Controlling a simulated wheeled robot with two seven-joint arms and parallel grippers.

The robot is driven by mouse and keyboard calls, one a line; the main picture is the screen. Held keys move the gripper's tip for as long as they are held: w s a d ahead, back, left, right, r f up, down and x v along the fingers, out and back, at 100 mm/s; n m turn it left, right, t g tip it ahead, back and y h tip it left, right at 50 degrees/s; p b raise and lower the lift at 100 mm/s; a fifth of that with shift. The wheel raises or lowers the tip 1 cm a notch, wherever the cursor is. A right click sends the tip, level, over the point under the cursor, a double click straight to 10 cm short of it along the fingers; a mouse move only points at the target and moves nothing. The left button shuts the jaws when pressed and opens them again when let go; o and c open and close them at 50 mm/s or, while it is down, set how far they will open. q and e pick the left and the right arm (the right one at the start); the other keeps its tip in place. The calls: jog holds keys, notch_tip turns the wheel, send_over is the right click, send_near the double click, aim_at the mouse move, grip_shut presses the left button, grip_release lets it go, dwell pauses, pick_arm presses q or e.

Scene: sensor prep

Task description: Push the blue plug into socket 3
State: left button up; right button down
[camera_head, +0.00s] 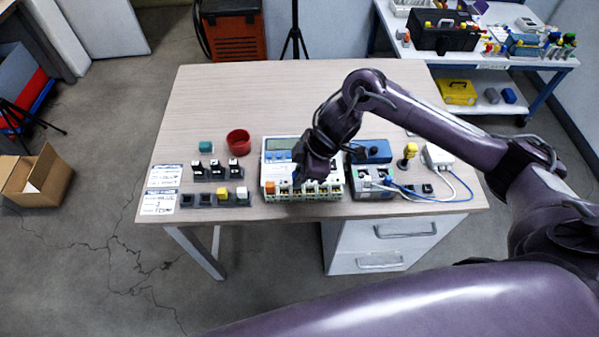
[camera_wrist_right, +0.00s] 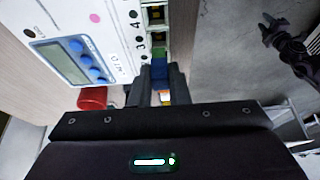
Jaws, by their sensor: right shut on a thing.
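The white unit (camera_head: 269,172) with a display stands near the table's front edge, with a row of sockets along its front. In the right wrist view the unit (camera_wrist_right: 98,15) shows printed numerals beside yellowish, dark-holed sockets (camera_wrist_right: 156,14). My right gripper (camera_head: 300,179) is over the socket row. In the wrist view its fingers (camera_wrist_right: 161,78) are shut on the blue plug (camera_wrist_right: 160,68), at the row beside the numerals. The fingers hide much of the plug and its socket; I cannot tell how deep it sits. An orange plug (camera_head: 269,188) is at the row's left end.
Left of the unit are black holders with white-topped pieces (camera_head: 215,173) and a red bowl (camera_head: 238,141). To the right are a blue box (camera_head: 373,150), a grey cabled module (camera_head: 373,182) and a yellow-topped knob (camera_head: 410,151). The table's back (camera_head: 270,90) is clear.

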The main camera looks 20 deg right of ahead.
jog(key=shift+f+b, duration=0.4)
jog(key=shift+f, duration=0.3)
pick_arm(q)
jog(key=shift+d+f, duration=0.55)
jog(key=shift+d, duration=0.05)
pick_arm(e)
jog(key=shift+r, duration=0.3)
pick_arm(q)
jog(key=shift+a+r+p, duration=0.15)
jog(key=shift+a+p, duration=0.25)
pick_arm(e)
jog(key=shift+f, duration=0.25)
jog(key=shift+f, duration=0.35)
pick_arm(q)
jog(key=shift+s+r+p, duration=0.1)
jog(key=shift+r+p, duration=0.3)
jog(key=shift+r+p, duration=0.5)
pick_arm(e)
jog(key=shift+f, duration=0.75)
dwell(1.2)
jog(key=c, duration=1.3)
grip_release()
jog(key=shift+o, duration=0.8)
